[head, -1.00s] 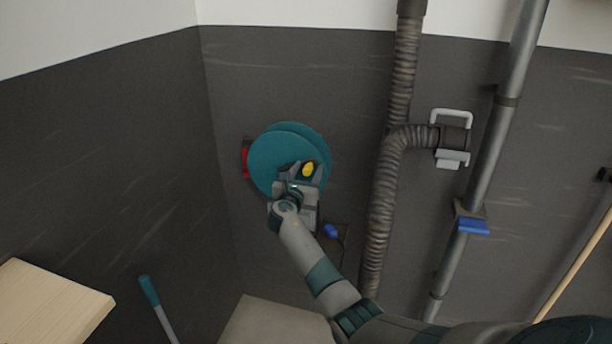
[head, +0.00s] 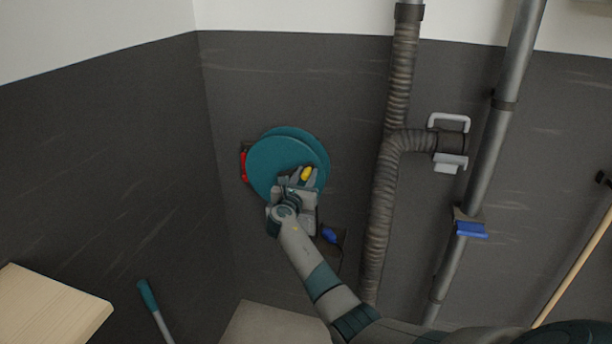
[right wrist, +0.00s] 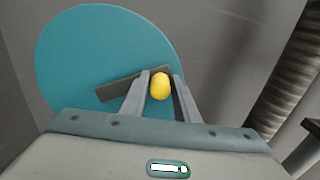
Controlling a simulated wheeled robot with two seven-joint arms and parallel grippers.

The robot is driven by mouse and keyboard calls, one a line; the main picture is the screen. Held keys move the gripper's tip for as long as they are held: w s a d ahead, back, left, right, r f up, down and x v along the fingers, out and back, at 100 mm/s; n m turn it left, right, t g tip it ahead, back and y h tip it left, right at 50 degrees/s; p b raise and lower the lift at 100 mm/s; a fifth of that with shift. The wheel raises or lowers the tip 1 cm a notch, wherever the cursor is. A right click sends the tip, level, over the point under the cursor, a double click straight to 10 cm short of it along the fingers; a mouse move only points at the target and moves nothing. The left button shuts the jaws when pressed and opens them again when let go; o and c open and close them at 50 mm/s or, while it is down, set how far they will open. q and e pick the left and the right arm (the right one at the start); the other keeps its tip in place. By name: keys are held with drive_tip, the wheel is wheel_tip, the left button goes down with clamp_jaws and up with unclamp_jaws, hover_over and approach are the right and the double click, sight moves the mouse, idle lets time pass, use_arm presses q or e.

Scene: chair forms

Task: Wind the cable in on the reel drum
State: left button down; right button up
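The reel drum (head: 268,158) is a teal double disc on the dark wall; it also fills much of the right wrist view (right wrist: 95,45). A yellow knob (head: 306,173) stands off its face at the lower right, at the end of a dark crank bar (right wrist: 118,85). My right gripper (head: 305,176) reaches up to the knob. In the right wrist view, its two fingers lie on either side of the knob (right wrist: 160,87) and appear shut on it. A blue plug (head: 329,235) with a thin dark cable is below the drum. My left gripper is out of view.
A red part (head: 243,164) shows behind the drum's left edge. A ribbed hose (head: 384,190) and a metal pipe (head: 487,150) run down the wall to the right. A wooden board (head: 50,308) and a teal-handled rod (head: 149,298) are at lower left.

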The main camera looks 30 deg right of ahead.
drive_tip(key=shift+w+a+r+p, duration=0.25)
drive_tip(key=shift+w+r+p, duration=0.05)
drive_tip(key=shift+r, duration=0.2)
drive_tip(key=shift+w+a+r+p, duration=0.2)
drive_tip(key=shift+w+r+p, duration=0.05)
drive_tip(key=shift+r, duration=0.3)
drive_tip(key=shift+w+a+r+p, duration=0.25)
drive_tip(key=shift+w+r+p, duration=0.05)
drive_tip(key=shift+r, duration=0.2)
drive_tip(key=shift+w+a+r, duration=0.25)
drive_tip(key=shift+r, duration=0.1)
drive_tip(key=shift+f, duration=0.1)
drive_tip(key=shift+w, duration=0.1)
drive_tip(key=shift+w+a+r+b, duration=0.15)
drive_tip(key=shift+w+a+r, duration=0.4)
drive_tip(key=shift+w+a, duration=0.25)
drive_tip(key=shift+w+a+r+b, duration=0.15)
drive_tip(key=shift+w+a+r, duration=0.35)
drive_tip(key=shift+w+a, duration=0.25)
drive_tip(key=shift+d, duration=0.15)
